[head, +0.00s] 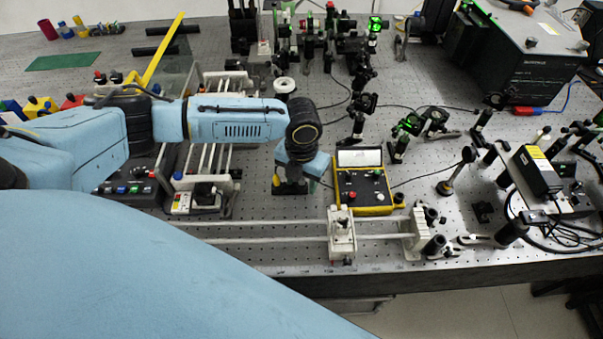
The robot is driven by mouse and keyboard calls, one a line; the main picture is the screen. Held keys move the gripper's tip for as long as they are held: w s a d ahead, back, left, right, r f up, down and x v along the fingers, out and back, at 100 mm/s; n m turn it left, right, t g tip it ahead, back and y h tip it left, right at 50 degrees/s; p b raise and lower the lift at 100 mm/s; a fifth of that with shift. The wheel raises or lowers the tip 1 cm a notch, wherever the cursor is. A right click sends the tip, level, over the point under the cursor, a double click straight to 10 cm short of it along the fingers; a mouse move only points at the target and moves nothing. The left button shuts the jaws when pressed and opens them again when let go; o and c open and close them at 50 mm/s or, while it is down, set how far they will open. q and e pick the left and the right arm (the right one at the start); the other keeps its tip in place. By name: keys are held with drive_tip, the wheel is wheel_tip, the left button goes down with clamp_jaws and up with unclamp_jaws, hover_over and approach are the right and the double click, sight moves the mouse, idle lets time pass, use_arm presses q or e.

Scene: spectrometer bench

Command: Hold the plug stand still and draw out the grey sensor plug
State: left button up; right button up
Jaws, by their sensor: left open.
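My left arm reaches in from the left, and its gripper (290,184) points down at the bench just left of the yellow-edged meter. The gripper is open. Dark parts show at and below its fingers. I cannot separate fingers from a stand there, so I cannot tell whether anything is touched. The plug stand and the grey sensor plug cannot be made out for certain; the wrist covers that spot. My right gripper is not in view.
A yellow-edged meter (362,192) stands close right of the left gripper. A rail with a white carriage (341,232) runs in front. Optics mounts and cables crowd the back and right. Bare perforated bench (270,258) lies at the front.

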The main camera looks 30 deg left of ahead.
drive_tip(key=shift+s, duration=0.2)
use_arm(q)
drive_tip(key=shift+c, duration=0.8)
clamp_jaws()
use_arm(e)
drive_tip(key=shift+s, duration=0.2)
use_arm(q)
drive_tip(key=shift+o, duration=0.8)
unclamp_jaws()
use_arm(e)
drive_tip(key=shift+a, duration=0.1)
use_arm(q)
drive_tip(key=shift+r, duration=0.1)
